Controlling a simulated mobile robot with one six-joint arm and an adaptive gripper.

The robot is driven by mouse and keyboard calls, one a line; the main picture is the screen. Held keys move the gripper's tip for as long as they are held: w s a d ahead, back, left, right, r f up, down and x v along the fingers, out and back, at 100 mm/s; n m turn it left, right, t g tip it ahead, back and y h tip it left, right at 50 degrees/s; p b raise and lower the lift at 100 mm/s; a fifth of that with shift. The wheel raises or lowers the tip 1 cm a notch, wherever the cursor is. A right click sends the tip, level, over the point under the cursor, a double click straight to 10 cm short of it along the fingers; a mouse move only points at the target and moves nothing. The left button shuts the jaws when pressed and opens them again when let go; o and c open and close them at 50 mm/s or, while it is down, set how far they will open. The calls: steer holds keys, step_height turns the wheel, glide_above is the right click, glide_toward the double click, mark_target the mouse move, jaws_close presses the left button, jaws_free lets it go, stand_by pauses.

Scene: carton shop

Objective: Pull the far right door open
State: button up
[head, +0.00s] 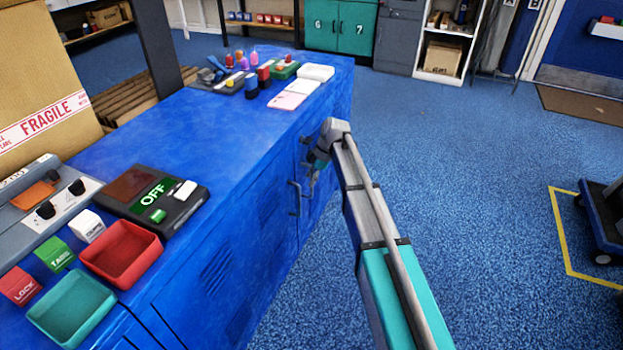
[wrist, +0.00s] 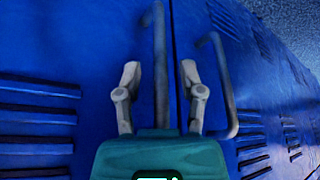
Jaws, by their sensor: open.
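The blue cabinet (head: 190,130) runs away from me in the head view, with vented doors along its right side. A bar handle (head: 295,198) stands on a door just nearer than my gripper (head: 314,165). In the wrist view my gripper (wrist: 159,75) is open. A grey upright bar handle (wrist: 161,55) lies between its two fingers, with a gap on both sides. A second handle (wrist: 228,85) is right of the right finger, across a door seam. The doors look shut. My arm hides part of the far doors in the head view, and the depth of the fingers around the bar is unclear.
The cabinet top holds red (head: 121,252) and teal trays (head: 72,308), an OFF display box (head: 152,200) and small tools. The blue floor (head: 450,180) beside the cabinet is clear. A cart (head: 605,220) stands at the right edge.

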steer(key=shift+c, duration=0.2)
jaws_close()
steer(key=shift+s+d, duration=0.1)
